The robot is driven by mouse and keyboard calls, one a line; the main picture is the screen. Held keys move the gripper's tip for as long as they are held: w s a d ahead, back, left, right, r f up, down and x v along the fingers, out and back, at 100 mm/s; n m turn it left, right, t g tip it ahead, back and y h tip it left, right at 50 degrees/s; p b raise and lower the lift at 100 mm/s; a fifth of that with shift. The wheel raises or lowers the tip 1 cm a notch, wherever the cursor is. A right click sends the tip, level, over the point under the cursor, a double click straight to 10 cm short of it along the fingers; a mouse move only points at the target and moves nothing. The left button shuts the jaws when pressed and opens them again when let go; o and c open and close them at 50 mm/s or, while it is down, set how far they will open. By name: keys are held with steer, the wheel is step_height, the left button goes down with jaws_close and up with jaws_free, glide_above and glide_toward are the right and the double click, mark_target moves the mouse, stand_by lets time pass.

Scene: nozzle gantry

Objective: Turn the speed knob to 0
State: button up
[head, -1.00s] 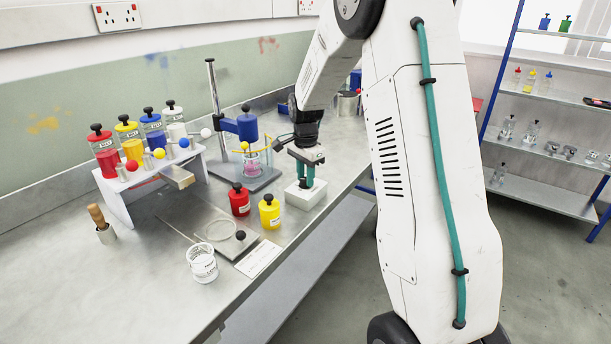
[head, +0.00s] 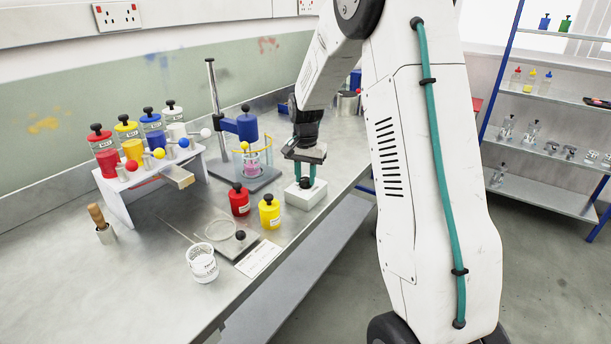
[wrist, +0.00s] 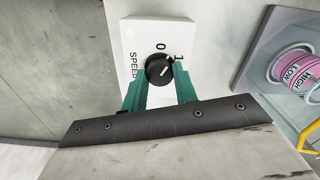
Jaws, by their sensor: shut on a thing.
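The speed knob (wrist: 159,69) is a black round knob with a white pointer line, on a white box (wrist: 130,35) lettered SPEED, 0 and 1. The pointer slants up and right, towards the 1 side rather than straight at the 0. My gripper (wrist: 160,80) has its teal fingers on both sides of the knob, shut on it. In the head view the white box (head: 318,194) sits near the bench's front edge, with my gripper (head: 305,181) pointing down over it and the dark knob (head: 305,183) between the fingers.
A stirrer stand (head: 262,178) with a pink beaker (head: 252,163) is just behind left of the box. Red (head: 239,200) and yellow (head: 269,212) bottles stand to its left. A rack of coloured jars (head: 120,200) is farther left.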

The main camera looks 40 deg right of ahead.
mark_target(306, 179)
steer(key=n, duration=0.5)
steer(key=shift+n, duration=0.4)
stand_by(0.4)
steer(key=o, duration=1)
steer(key=shift+c, duration=0.2)
step_height(306, 179, up, 8)
steer(key=shift+f, duration=0.1)
